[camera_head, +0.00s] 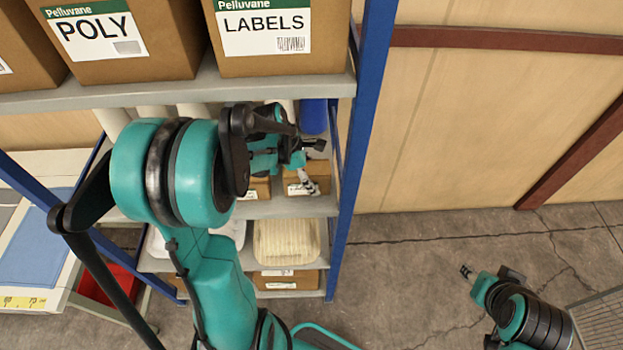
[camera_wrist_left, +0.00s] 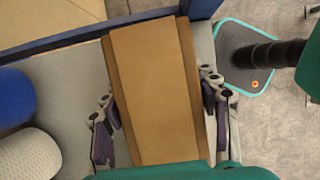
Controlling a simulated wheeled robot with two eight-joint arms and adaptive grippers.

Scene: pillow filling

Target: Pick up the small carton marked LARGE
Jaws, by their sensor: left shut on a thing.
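A small brown carton (camera_wrist_left: 155,90) fills the middle of the left wrist view, between the two fingers of my left gripper (camera_wrist_left: 162,118), which is shut on its sides. In the head view the carton (camera_head: 321,174) is on or just above the middle shelf at its right end, with my left gripper (camera_head: 308,180) in front of it. Its label is mostly covered, so I cannot read LARGE. A second small carton (camera_head: 262,187) sits to its left, partly hidden by my arm. My right gripper (camera_head: 467,271) is far right, over the floor, away from the shelf.
Blue rack posts (camera_head: 352,150) stand right beside the carton. Large boxes marked POLY (camera_head: 100,68) and LABELS (camera_head: 265,65) sit on the shelf above. Blue (camera_wrist_left: 15,97) and white rolls (camera_wrist_left: 28,155) lie left of the carton. Open floor (camera_head: 400,250) lies right of the rack.

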